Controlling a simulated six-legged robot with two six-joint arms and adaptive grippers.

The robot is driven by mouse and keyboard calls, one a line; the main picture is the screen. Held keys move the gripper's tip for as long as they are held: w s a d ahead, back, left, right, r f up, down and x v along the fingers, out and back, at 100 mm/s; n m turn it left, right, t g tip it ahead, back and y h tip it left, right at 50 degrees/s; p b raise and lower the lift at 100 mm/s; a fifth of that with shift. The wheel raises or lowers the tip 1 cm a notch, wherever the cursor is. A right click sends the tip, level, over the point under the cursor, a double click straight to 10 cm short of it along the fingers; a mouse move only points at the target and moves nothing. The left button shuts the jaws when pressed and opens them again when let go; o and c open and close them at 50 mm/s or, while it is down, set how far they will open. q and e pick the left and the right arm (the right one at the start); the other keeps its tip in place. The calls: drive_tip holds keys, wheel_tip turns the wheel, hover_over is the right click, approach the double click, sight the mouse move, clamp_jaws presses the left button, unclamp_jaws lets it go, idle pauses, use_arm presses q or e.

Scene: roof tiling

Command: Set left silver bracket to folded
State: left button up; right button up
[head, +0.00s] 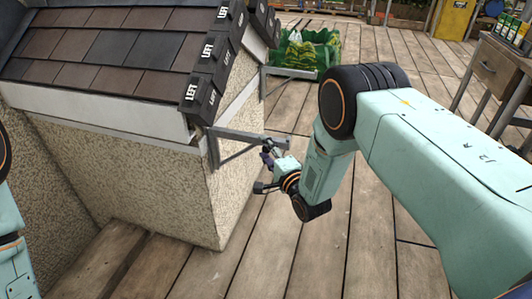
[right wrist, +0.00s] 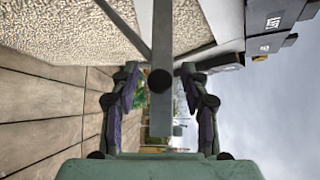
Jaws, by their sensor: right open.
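The left silver bracket (head: 243,134) sticks straight out from the corner of the stucco wall, under the roof edge, with a diagonal brace below its arm. My right gripper (head: 266,171) is open near the bracket's outer end. In the right wrist view the bracket arm (right wrist: 161,120) runs between the two spread fingers of the right gripper (right wrist: 159,84), apparently with space on both sides. Whether a finger touches it cannot be told. My left gripper is out of the picture; only part of my left arm shows at the left edge.
A second silver bracket (head: 290,72) extends from the far end of the wall, by a green crate (head: 318,58). Dark tiles marked LEFT (head: 208,52) line the roof edge above. A workbench (head: 498,70) stands at right. The plank floor (head: 300,250) is clear.

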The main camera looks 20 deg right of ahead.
drive_tip(key=shift+w, duration=0.3)
drive_tip(key=shift+s, duration=0.1)
clamp_jaws()
drive_tip(key=shift+f, duration=0.15)
